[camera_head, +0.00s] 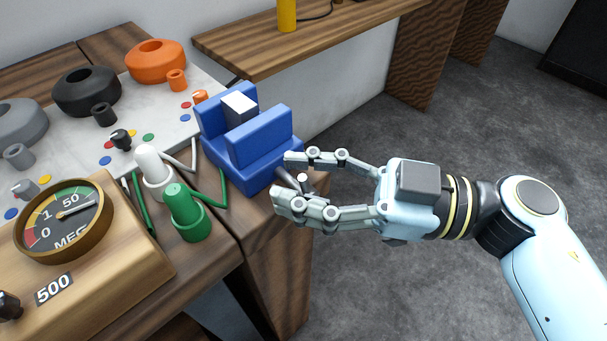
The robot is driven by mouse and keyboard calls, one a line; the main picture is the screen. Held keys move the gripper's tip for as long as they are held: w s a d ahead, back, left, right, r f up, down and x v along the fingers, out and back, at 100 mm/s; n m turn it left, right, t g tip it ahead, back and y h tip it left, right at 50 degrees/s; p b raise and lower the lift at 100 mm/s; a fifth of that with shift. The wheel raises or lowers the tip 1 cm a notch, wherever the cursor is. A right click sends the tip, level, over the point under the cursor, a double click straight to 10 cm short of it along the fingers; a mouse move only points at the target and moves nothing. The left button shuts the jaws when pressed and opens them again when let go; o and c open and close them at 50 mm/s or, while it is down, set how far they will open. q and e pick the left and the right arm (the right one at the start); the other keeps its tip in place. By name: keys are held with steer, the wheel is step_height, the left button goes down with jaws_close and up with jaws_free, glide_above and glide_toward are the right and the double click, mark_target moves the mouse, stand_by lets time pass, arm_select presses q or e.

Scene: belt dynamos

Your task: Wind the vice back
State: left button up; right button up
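The blue vice (262,138) stands at the right edge of the wooden bench. A block with a white top and dark grey side (240,107) sits between its two jaws. The vice's handle (302,180), a dark screw with a light-ended bar, sticks out toward the right. My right gripper (281,178) reaches in from the right with its fingers spread, one above and one below the handle. The handle lies between the fingers and is partly hidden by the lower one; I cannot tell whether they touch it. My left gripper is out of view.
A brass-rimmed gauge (63,219) on a wooden box stands at the left front. White (152,168) and green (186,210) terminals with wires stand beside the vice. Black (86,91) and orange (155,61) round parts sit behind on a pale panel. Right of the bench is open floor.

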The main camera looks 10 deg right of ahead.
jaws_close()
steer(key=shift+a, duration=0.1)
steer(key=shift+r, duration=0.1)
steer(key=shift+r+p, duration=0.1)
steer(key=shift+p, duration=0.35)
steer(key=n+h+p, duration=0.1)
steer(key=p, duration=0.2)
steer(key=n+h+p, duration=0.1)
steer(key=p, duration=0.3)
steer(key=a+n+h+p, duration=0.1)
steer(key=p, duration=0.2)
steer(key=shift+s+n, duration=0.25)
steer(key=shift+n, duration=0.05)
steer(key=shift+f+n+p, duration=0.3)
steer(key=shift+f+p, duration=0.05)
steer(key=shift+p, duration=0.25)
steer(key=c, duration=0.6)
jaws_free()
